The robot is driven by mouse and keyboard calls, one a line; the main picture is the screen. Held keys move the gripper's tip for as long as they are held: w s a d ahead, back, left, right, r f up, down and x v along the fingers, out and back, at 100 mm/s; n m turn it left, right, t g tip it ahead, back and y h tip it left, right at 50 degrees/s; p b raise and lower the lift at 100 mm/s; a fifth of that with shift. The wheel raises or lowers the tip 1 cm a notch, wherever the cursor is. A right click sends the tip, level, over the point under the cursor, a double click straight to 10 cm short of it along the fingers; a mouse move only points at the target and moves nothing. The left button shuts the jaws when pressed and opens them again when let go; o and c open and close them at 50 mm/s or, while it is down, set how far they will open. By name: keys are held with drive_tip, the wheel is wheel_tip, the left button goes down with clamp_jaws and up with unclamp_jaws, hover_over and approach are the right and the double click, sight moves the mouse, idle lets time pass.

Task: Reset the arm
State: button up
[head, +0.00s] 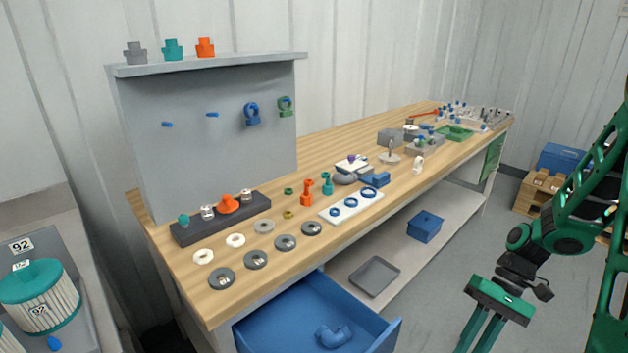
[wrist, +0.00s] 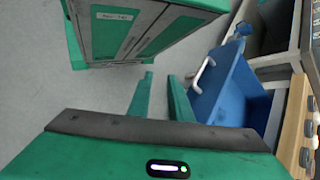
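My gripper (head: 482,332) hangs low at the right of the head view, on my green arm, in front of the workbench and clear of it. Its two green fingers point down, and their tips run out at the bottom edge. In the wrist view the gripper (wrist: 160,80) shows its fingers apart, with only grey floor seen between them. Nothing is held. My arm is bent, with its upper links at the right edge of the head view.
An open blue drawer (head: 290,318) juts from the bench (head: 345,160) and holds a blue elbow pipe (head: 333,335); the drawer (wrist: 222,88) is right of my fingers in the wrist view. The lower shelf carries a grey tray (head: 375,276) and a blue box (head: 425,226).

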drive_tip(key=s+d+r+m+t+h, duration=0.2)
drive_tip(key=s+d+r+h, duration=0.1)
drive_tip(key=r, duration=0.5)
drive_tip(key=s+d+r+m+t+h, duration=0.2)
drive_tip(key=s+d+r, duration=0.3)
drive_tip(key=s+r, duration=0.3)
drive_tip(key=shift+d+r+t+h, duration=0.2)
drive_tip(key=shift+r+t+h, duration=0.15)
drive_tip(key=shift+t, duration=0.25)
drive_tip(key=shift+w+f, duration=0.3)
drive_tip(key=shift+w, duration=0.25)
